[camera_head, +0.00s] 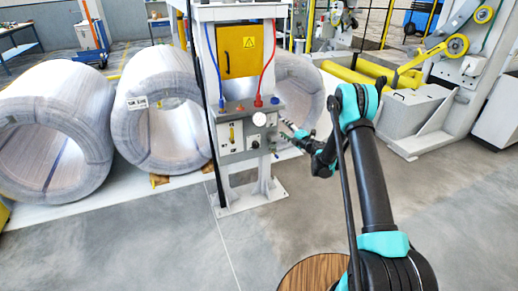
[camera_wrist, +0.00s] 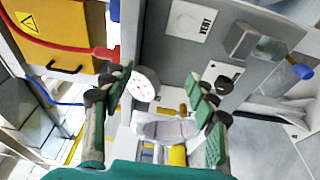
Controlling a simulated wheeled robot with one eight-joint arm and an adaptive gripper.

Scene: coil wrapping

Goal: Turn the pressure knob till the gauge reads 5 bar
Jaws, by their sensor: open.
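The pressure gauge (camera_head: 259,119) is a round white dial on the front of the grey control panel (camera_head: 232,160). In the wrist view the gauge (camera_wrist: 145,84) shows between my fingers, close to the left one; its reading is too small to tell. A black round knob (camera_wrist: 224,84) is on the panel beside the right finger; I cannot tell if it is the pressure knob. My gripper (camera_head: 290,132) is in front of the panel's right side. In the wrist view my gripper (camera_wrist: 158,80) has its fingers spread wide, with nothing held between them.
A yellow box (camera_head: 238,50) with a warning sign sits above the panel, with red and blue hoses beside it. Large wrapped coils (camera_head: 160,110) stand to the left. A lever (camera_wrist: 265,45) with a blue tip juts out in the wrist view.

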